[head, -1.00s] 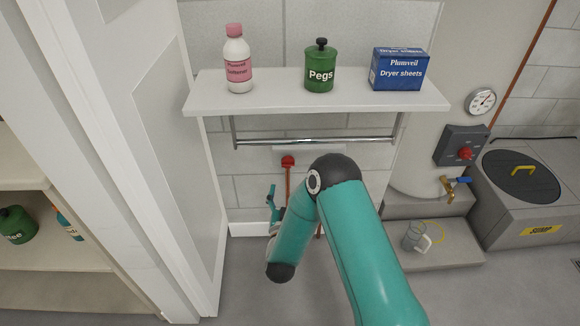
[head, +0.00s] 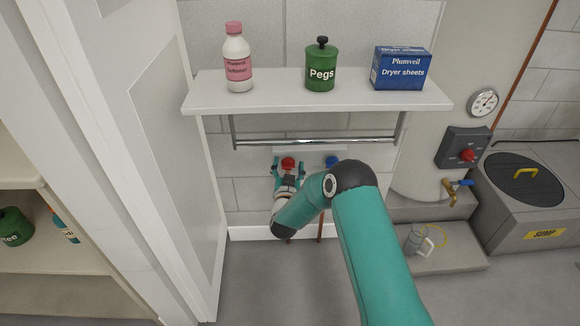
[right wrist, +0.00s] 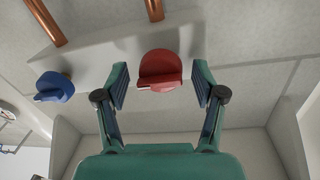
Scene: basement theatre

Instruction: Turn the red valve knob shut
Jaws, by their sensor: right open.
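The red valve knob (head: 288,162) is on the wall below the shelf and towel rail. In the right wrist view the red knob (right wrist: 160,69) sits between the two open fingers of my right gripper (right wrist: 160,86), with a visible gap on each side. In the head view my right gripper (head: 288,175) reaches up to the knob from below, its fingers on either side. My left gripper is not in view.
A blue knob (head: 332,161) is just right of the red one; it also shows in the right wrist view (right wrist: 54,87). A metal rail (head: 315,141) and a white shelf (head: 315,98) are above. A white panel (head: 170,160) stands to the left.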

